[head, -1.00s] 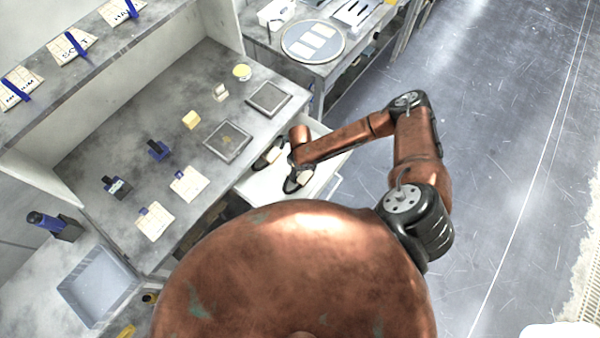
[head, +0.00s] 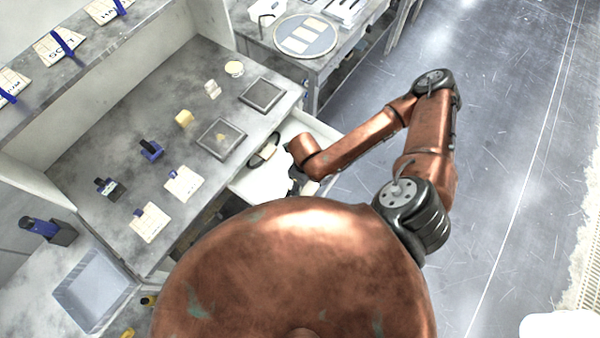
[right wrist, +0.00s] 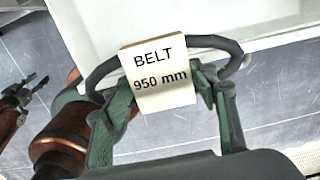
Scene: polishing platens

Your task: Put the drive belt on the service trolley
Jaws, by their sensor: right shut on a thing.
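The drive belt (right wrist: 105,72) is a dark loop with a white tag (right wrist: 158,72) reading "BELT 950 mm", in the right wrist view. My right gripper (right wrist: 163,98) is shut on it at the tag. In the head view this gripper (head: 297,178) is partly hidden by my arm, over the open white drawer (head: 318,126). I cannot identify the service trolley for certain.
The grey bench (head: 95,150) holds dark square plates (head: 222,138), cards and small blue-black items. A grey stand (head: 285,65) at the top bears a round disc (head: 305,35). A grey tray (head: 95,285) sits lower left.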

